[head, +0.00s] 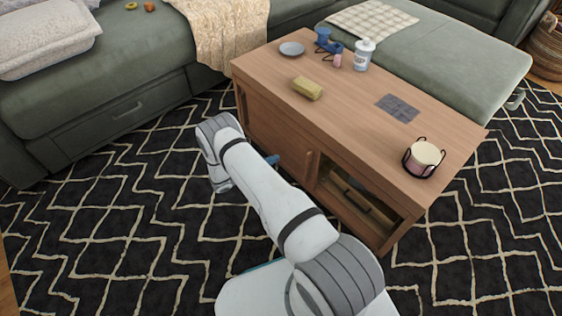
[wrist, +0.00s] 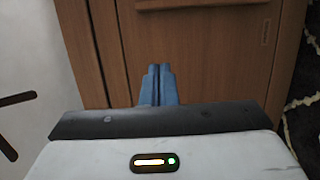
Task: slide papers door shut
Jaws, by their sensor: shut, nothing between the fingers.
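The wooden coffee table (head: 350,125) has a front with sliding door panels. A closed-looking wooden panel (head: 262,125) covers its left and middle part, partly hidden by my arm. The right part of the front is an open bay (head: 362,190) with something dark inside. My gripper (head: 273,160) is low in front of the panel, mostly hidden by my arm. In the wrist view its blue fingers (wrist: 158,82) are together and empty, pointing at the wooden front (wrist: 200,55). A vertical panel edge runs just left of them. I cannot tell whether they touch the wood.
On the tabletop are a yellow block (head: 307,88), a white jar (head: 364,53), a plate (head: 291,49), a grey cloth (head: 398,107) and a candle in a dark holder (head: 423,158). The green sofa (head: 110,85) stands behind and left. Patterned rug (head: 100,220) is clear at left.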

